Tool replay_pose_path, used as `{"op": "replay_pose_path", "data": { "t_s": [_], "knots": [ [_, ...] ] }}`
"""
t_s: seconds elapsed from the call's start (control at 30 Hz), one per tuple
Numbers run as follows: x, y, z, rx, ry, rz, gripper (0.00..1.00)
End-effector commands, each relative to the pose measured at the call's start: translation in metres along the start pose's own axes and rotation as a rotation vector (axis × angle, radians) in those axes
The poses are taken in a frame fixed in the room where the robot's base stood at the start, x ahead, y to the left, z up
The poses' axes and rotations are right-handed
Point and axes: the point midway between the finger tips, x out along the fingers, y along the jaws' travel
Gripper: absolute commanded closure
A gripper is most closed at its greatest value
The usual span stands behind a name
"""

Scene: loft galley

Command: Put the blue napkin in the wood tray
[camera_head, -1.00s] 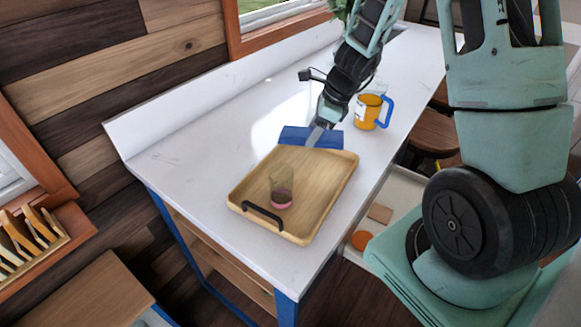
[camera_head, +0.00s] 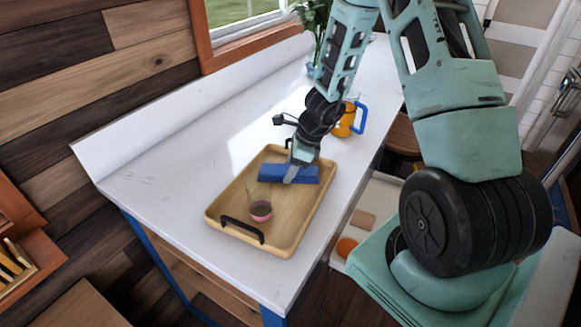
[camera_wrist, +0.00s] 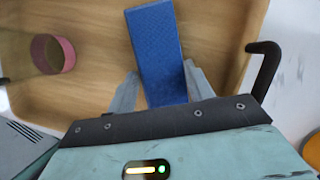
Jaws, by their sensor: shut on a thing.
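The blue napkin (camera_head: 306,174) is folded into a thick strip and lies between the fingers of my gripper (camera_head: 291,178). The wood tray (camera_head: 226,198) sits on the white counter, with dark handles at its ends. The napkin is over the far half of the tray; I cannot tell whether it touches the tray floor. In the wrist view, my gripper (camera_wrist: 160,82) is shut on the napkin (camera_wrist: 156,45), with one finger on each side and the tray floor (camera_wrist: 98,40) behind.
An orange mug with a blue handle (camera_head: 345,122) stands beyond the tray to the right. The counter (camera_head: 150,170) left of the tray is clear.

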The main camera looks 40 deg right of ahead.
Motion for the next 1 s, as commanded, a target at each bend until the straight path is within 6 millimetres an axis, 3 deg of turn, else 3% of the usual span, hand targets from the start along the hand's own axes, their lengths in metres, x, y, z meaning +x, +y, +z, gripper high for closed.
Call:
{"op": "replay_pose_path", "data": {
  "t_s": [0.07,0.1,0.13,0.17,0.57,1.0],
  "knots": [
    [0.004,0.000,-0.002,0.000,0.000,0.000,0.70],
    [0.002,0.000,-0.001,0.000,0.000,0.000,0.37],
    [0.002,0.000,-0.001,0.000,0.000,0.000,0.29],
    [0.002,0.000,-0.001,0.000,0.000,0.000,0.26],
    [-0.007,-0.001,0.001,-0.002,0.000,-0.002,0.26],
    [-0.093,-0.001,0.002,-0.003,-0.001,-0.004,0.26]
  ]
}}
